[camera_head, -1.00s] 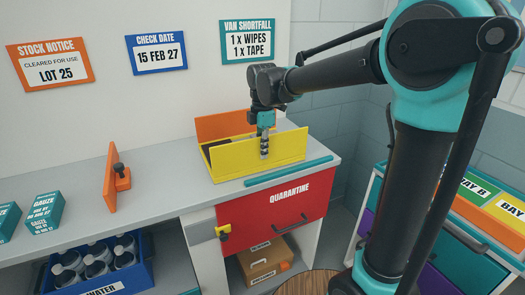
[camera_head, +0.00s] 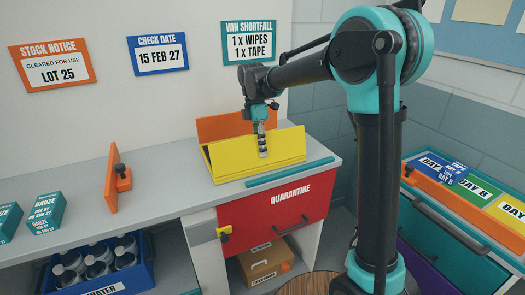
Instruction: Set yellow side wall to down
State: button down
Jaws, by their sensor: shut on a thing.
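The yellow side wall (camera_head: 235,163) is the near long side of a box on the counter. It leans outward from upright, toward the counter's front edge. The orange far wall (camera_head: 222,127) stands upright behind it. My gripper (camera_head: 262,148) comes down from above at the top edge of the yellow wall, right of its middle, and is shut on it. The fingers hide a small part of the wall. The inside of the box is mostly hidden behind the yellow wall.
A teal strip (camera_head: 289,172) lies along the counter's front edge, just before the yellow wall. Below is a red QUARANTINE drawer front (camera_head: 265,210). An orange upright panel (camera_head: 111,180) and teal gauze boxes (camera_head: 47,212) stand left. A bay-labelled cabinet (camera_head: 440,225) is right.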

jog(key=shift+w+a+g+h, duration=0.15)
jog(key=shift+w+g+h, duration=0.05)
jog(key=shift+g+h, duration=0.1)
jog(key=c, duration=1.7)
grip_release()
